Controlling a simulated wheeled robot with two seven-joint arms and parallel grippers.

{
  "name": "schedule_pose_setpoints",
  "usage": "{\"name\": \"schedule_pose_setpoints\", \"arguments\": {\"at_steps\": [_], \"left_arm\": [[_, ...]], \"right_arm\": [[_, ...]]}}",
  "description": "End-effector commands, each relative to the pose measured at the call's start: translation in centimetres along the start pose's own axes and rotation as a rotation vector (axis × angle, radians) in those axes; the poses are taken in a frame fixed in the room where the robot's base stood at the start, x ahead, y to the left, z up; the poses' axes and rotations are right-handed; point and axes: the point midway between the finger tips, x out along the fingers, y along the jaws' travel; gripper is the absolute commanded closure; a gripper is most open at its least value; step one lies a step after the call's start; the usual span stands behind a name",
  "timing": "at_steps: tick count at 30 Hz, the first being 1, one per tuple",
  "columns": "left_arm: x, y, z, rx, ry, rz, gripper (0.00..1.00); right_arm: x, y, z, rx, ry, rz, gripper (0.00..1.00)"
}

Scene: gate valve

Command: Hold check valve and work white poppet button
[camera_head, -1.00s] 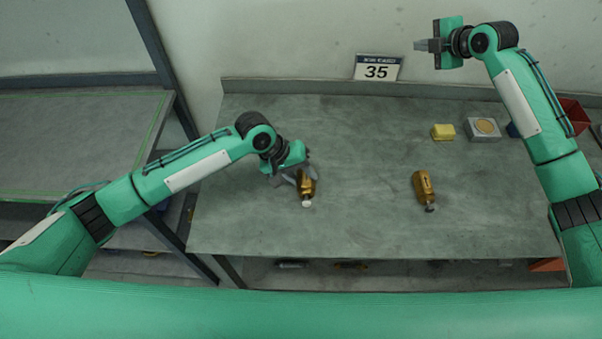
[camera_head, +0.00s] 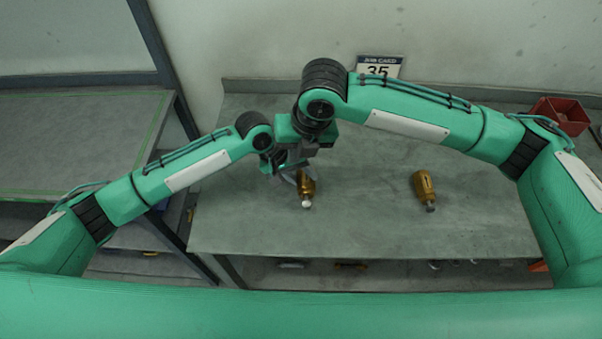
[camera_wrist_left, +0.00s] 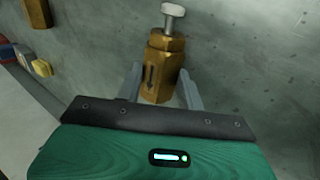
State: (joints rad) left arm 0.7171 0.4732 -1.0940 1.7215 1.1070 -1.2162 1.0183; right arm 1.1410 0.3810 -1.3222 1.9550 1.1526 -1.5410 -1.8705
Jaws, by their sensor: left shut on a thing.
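A brass check valve (camera_head: 307,186) with a white poppet button (camera_head: 306,204) is at the left part of the bench, its button end toward me. My left gripper (camera_head: 300,178) is shut on its body. In the left wrist view the valve (camera_wrist_left: 161,68) lies between the two grey fingers, and the button (camera_wrist_left: 173,10) sticks out clear beyond them. My right gripper (camera_head: 297,153) is right above and behind my left gripper, apart from the button. Its fingertips are partly hidden and I cannot tell their opening.
A second brass valve (camera_head: 424,187) with a greyish button lies to the right on the bench (camera_head: 370,225). A red bin (camera_head: 561,112) stands at the back right. A job card sign (camera_head: 380,66) is at the back, partly covered by my right arm. The front middle is clear.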

Motion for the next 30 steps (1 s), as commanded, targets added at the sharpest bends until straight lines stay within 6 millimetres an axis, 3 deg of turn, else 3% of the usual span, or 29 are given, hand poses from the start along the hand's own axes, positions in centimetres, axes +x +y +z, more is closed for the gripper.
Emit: {"name": "schedule_pose_setpoints", "arguments": {"at_steps": [3, 9, 30], "left_arm": [[-0.1, 0.1, 0.0, 0.001, 0.001, 0.002, 0.89], [-0.1, 0.1, 0.0, 0.001, 0.001, 0.002, 0.89], [-0.1, 0.1, 0.0, 0.001, 0.001, 0.002, 0.89]], "right_arm": [[2.3, -1.0, -3.6, -0.150, 0.079, -0.094, 1.00], [4.1, -2.2, -6.8, -0.293, 0.160, -0.176, 1.00], [10.4, -3.8, -8.2, -0.313, 0.174, -0.190, 1.00]]}}
